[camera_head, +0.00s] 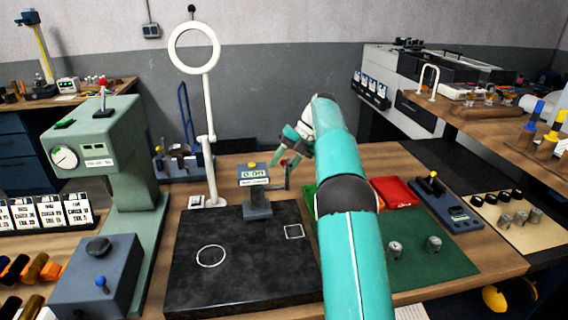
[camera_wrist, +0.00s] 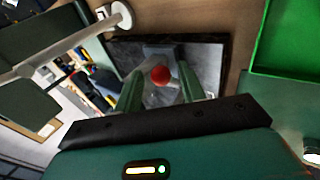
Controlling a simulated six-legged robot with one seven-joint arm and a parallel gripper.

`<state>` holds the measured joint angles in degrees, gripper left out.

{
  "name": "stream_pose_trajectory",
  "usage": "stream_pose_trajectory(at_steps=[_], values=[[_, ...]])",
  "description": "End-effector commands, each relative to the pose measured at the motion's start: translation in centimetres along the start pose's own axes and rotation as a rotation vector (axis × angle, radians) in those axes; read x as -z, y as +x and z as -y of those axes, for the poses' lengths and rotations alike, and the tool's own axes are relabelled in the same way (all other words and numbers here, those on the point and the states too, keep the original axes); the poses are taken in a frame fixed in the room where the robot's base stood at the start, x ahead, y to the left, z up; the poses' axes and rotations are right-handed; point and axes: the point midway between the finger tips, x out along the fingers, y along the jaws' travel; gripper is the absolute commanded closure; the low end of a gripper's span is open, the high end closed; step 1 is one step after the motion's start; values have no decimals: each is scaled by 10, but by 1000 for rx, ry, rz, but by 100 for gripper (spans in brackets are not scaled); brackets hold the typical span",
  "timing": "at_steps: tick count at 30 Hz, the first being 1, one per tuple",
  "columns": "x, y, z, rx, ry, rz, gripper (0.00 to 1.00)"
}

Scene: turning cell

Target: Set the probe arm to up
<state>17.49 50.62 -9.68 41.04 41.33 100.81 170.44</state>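The gauge (camera_head: 256,190) stands at the back of the dark stone plate (camera_head: 235,262), with a small display and a yellow button on top. Its probe arm (camera_head: 287,178) is a thin dark lever at the gauge's right side, ending in a red ball knob. In the wrist view the red knob (camera_wrist: 160,74) shows between my two green fingers. My gripper (camera_head: 286,158) is at the knob, pointing down. The fingers (camera_wrist: 161,92) are open, with a gap visible on both sides of the knob. The lower lever is partly hidden in the wrist view.
A white ring lamp (camera_head: 208,130) on a tall post stands left of the gauge. A green press (camera_head: 100,150) stands further left. Green and red trays (camera_head: 395,192) and a green mat (camera_head: 440,250) with metal parts lie to the right. The plate's front is clear.

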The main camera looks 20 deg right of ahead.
Motion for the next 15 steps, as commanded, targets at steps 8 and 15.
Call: stream_pose_trajectory(at_steps=[8, 15], values=[[0, -6, -3, 0, -1, 4, 60], [2, -23, -16, 3, -2, 2, 60]])
